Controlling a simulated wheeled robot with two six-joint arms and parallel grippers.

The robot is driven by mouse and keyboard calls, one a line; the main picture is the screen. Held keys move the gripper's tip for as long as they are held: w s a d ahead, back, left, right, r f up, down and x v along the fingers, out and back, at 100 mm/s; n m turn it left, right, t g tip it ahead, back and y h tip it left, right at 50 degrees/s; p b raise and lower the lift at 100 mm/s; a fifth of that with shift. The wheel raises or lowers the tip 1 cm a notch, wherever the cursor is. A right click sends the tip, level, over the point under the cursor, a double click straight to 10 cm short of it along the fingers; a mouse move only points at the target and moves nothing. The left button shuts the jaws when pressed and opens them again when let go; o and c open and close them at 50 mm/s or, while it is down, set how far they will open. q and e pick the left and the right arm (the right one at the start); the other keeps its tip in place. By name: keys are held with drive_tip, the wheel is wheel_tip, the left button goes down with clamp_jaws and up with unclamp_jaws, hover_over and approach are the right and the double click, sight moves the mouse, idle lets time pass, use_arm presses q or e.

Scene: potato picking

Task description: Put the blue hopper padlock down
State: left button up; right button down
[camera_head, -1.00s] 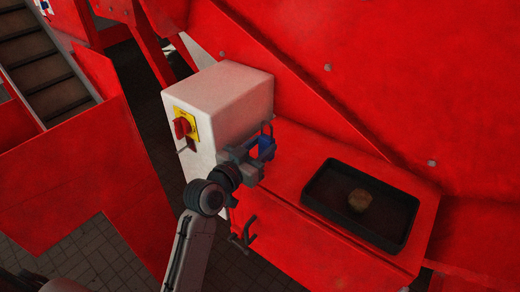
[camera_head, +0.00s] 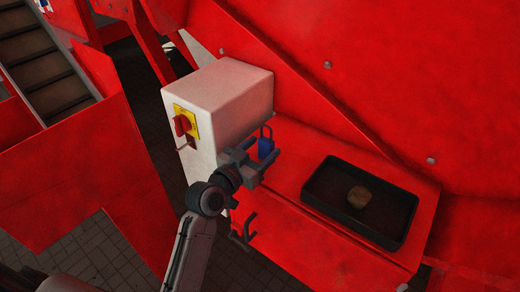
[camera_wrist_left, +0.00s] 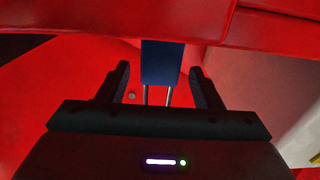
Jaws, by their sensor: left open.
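The blue padlock (camera_head: 265,148) is at the left end of the red ledge, just right of the white control box, with its shackle showing at the top. My left gripper (camera_head: 256,156) is open, with its jaws to either side of the padlock. In the left wrist view the blue padlock body (camera_wrist_left: 161,62) lies between the two spread fingers (camera_wrist_left: 160,72), with a visible gap on each side. Its two shackle bars point towards the palm. Whether the padlock's underside touches the ledge is hidden.
The white box (camera_head: 232,95) has a red knob on a yellow plate (camera_head: 186,123). A sloping red wall (camera_head: 400,80) rises behind.

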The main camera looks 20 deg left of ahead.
use_arm(q)
drive_tip(key=b+v, duration=0.2)
drive_tip(key=v, duration=1)
drive_tip(key=shift+b, duration=0.4)
drive_tip(key=shift+r, duration=0.1)
idle(0.5)
